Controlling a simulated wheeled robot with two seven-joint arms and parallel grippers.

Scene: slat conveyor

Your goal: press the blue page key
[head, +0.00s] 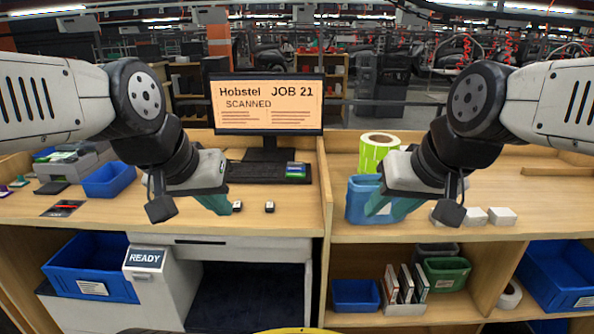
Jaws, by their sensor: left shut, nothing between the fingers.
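A black keyboard (254,172) lies on the desk below the monitor (266,105). At its right end is a small patch of colour with blue and green (296,170); single keys are too small to make out, so I cannot tell which is the blue page key. The monitor reads "Hobstel JOB 21 SCANNED". My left gripper (217,204) is shut and empty, in front of the keyboard's left end and apart from the coloured patch. My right gripper (380,208) is in front of a blue bin; whether its fingers are open is unclear.
A blue bin (358,198) and a green label roll (378,150) stand right of the divider. White boxes (502,216) lie farther right.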

